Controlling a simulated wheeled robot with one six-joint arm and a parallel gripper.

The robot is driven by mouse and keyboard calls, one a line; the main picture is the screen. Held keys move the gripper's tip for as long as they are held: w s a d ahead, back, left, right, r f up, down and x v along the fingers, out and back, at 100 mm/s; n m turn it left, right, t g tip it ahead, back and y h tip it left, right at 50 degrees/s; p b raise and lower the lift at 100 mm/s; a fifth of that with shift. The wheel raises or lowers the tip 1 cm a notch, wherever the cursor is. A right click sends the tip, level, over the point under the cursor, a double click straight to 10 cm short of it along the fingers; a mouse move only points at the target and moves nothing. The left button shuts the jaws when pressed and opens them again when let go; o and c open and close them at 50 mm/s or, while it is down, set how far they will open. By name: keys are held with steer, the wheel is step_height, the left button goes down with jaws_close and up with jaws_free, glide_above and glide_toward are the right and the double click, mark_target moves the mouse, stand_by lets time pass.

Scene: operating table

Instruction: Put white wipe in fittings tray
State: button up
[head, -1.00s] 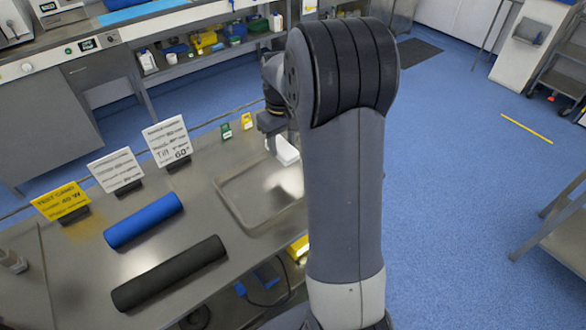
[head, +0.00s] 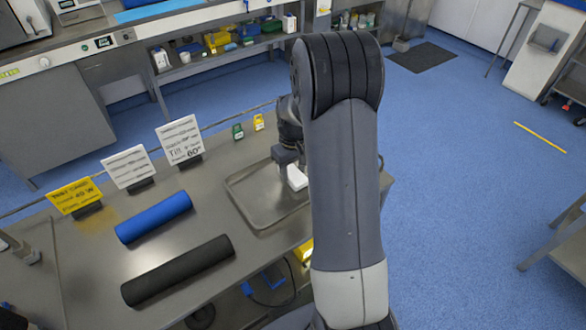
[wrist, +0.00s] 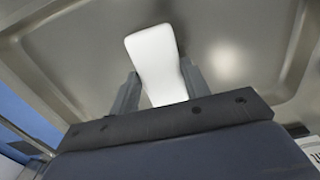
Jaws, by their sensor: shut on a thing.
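The white wipe (wrist: 157,62) is a white block-like piece between the two fingers of my gripper (wrist: 160,88), which is shut on it. In the head view the wipe (head: 297,178) shows just below my gripper (head: 291,165), over the right part of the fittings tray (head: 240,188). The tray is a shallow grey metal tray with a raised rim, and its floor and walls fill most of the wrist view (wrist: 245,60). I cannot tell whether the wipe touches the tray floor. My arm hides the tray's right end.
A blue roll (head: 153,217) and a black roll (head: 178,271) lie left of the tray on the metal table (head: 85,270). Several cards, one a yellow card (head: 76,197), stand along the back edge. Small green (head: 238,132) and yellow (head: 258,122) items stand behind the tray.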

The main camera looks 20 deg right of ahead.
mark_target(293, 172)
steer(key=o, duration=0.9)
steer(key=shift+f, duration=0.1)
step_height(293, 172, up, 12)
steer(key=shift+r, duration=0.15)
